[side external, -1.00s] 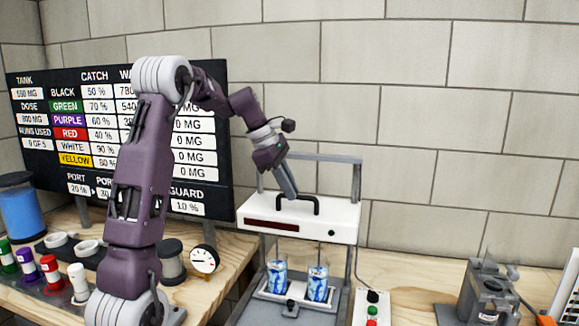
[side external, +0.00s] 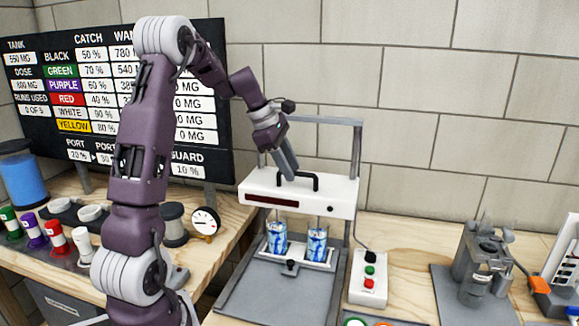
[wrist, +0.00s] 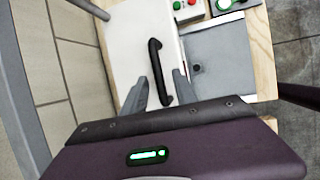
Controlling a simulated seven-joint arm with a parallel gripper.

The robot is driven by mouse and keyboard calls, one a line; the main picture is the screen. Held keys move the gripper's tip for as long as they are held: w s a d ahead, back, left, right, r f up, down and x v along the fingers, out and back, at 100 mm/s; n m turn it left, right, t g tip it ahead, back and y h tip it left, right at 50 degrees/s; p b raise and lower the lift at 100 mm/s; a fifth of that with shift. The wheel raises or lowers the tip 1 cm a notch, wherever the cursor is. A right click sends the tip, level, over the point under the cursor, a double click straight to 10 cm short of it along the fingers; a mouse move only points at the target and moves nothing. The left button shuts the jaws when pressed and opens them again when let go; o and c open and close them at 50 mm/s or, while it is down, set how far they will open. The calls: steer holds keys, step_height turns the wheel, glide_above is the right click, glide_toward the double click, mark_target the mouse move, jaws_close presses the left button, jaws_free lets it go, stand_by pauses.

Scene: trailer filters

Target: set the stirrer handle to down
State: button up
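The stirrer has a white head (side external: 300,195) on a grey frame (side external: 357,150), with a black bar handle (side external: 314,182) on it. The handle also shows in the wrist view (wrist: 155,58). My gripper (side external: 289,177) is at the handle. In the wrist view my gripper (wrist: 159,77) has its two fingers apart, one on each side of the handle, with gaps visible. Two clear beakers with blue and white contents, a left one (side external: 277,240) and a right one (side external: 317,243), stand under the head. The head's lower edge is close to their rims.
A control box (side external: 369,278) with green and red buttons stands right of the stirrer. A grey metal device (side external: 485,262) is farther right. A dial gauge (side external: 205,222) and coloured bottles (side external: 57,238) are on the left. A wall board (side external: 190,100) stands behind.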

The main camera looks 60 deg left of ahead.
steer(key=v, duration=0.7)
steer(key=s+d+r+m, duration=0.1)
steer(key=s+d+m, duration=0.3)
steer(key=d+m, duration=0.3)
steer(key=s+d+r+m+y, duration=0.1)
steer(key=s+d+m, duration=0.3)
steer(key=d, duration=0.5)
steer(key=s+d+m, duration=0.4)
steer(key=d+m, duration=0.2)
steer(key=d, duration=0.2)
steer(key=s+d+f+m+t, duration=0.1)
steer(key=s+d+f+m, duration=0.3)
steer(key=s+m, duration=0.5)
steer(key=shift+m+y, duration=0.3)
steer(key=shift+y, duration=0.1)
steer(key=shift+d+r, duration=0.1)
steer(key=shift+c, duration=0.4)
